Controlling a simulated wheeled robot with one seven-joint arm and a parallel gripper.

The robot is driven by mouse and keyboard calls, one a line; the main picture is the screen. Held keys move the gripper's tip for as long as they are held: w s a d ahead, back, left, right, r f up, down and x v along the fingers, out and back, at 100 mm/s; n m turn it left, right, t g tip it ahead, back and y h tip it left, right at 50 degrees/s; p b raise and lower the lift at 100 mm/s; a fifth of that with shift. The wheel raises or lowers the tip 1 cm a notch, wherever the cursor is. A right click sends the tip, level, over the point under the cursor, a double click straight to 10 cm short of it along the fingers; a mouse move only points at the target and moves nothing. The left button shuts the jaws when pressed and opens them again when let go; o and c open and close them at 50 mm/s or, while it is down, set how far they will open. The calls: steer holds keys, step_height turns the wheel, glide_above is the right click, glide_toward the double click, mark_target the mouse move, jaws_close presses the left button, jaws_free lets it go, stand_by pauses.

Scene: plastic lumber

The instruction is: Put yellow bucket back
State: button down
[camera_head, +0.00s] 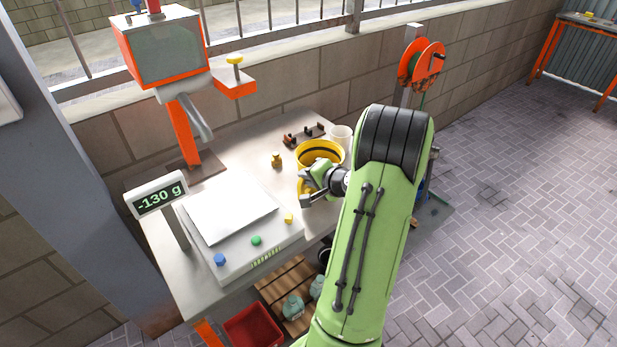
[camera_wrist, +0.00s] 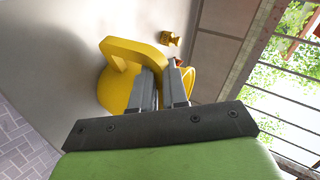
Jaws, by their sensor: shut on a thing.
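The yellow bucket (camera_head: 300,158) is at the right end of the metal table in the head view, its open top showing. My gripper (camera_head: 309,188) is at the bucket's near side and hides part of it. In the wrist view, the bucket's thick yellow loop (camera_wrist: 135,47) reaches to my gripper (camera_wrist: 166,72), whose fingers are close together on it. The yellow body (camera_wrist: 113,90) shows left of the fingers. The exact contact, and whether the bucket rests on the table, cannot be told.
A white cup (camera_head: 341,133) and a dark rack (camera_head: 303,134) stand behind the bucket. A small brass weight (camera_head: 277,160) is to its left. A scale (camera_head: 235,215) with a display reading -130 g (camera_head: 160,198) fills the table's left part. An orange reel (camera_head: 421,62) stands behind.

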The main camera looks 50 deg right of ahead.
steer(key=c, duration=1.2)
jaws_free()
steer(key=shift+o, duration=0.3)
